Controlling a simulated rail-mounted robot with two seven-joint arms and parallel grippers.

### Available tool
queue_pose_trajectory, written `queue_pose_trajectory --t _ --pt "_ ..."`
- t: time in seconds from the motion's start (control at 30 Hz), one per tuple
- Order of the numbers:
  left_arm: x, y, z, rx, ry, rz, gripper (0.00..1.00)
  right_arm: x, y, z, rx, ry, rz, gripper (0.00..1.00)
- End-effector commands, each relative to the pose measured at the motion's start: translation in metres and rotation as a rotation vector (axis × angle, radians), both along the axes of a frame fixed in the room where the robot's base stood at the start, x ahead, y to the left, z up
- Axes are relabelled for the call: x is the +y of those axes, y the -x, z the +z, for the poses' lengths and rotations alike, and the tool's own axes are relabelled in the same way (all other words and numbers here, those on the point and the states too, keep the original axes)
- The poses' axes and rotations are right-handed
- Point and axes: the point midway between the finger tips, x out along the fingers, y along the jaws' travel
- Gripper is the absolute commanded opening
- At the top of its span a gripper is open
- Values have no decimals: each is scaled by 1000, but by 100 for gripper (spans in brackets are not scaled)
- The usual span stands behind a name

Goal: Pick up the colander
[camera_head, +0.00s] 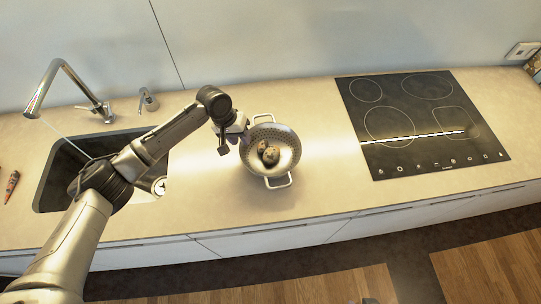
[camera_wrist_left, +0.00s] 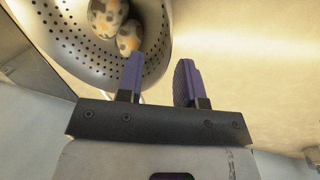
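The metal colander (camera_head: 289,141) stands on the counter, with perforated walls and a loop handle at its front and back. Two speckled egg-like items (camera_head: 268,153) lie in it. My left gripper (camera_head: 243,139) is at the colander's left rim. In the left wrist view the purple fingers of the gripper (camera_wrist_left: 161,62) are apart with nothing clamped. One finger overlaps the wall of the colander (camera_wrist_left: 75,45) and the other is outside the rim. I cannot tell whether they touch it. My right gripper is not in view.
A sink (camera_head: 60,170) with a faucet (camera_head: 68,73) lies to the left, under my left arm. A black cooktop (camera_head: 405,105) is to the right. The counter (camera_head: 315,185) between the colander and cooktop is clear. The wall rises behind.

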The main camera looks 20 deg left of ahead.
Motion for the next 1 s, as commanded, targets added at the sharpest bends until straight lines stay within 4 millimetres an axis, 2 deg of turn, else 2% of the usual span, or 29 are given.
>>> queue_pose_trajectory --t 0.43,0.8,1.0 --pt "-16 3 -44 1 0 -1 34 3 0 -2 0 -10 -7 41" --pt "-18 2 -50 -1 0 -1 34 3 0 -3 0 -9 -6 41" --pt "-18 2 -50 0 0 -1 15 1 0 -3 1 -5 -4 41"
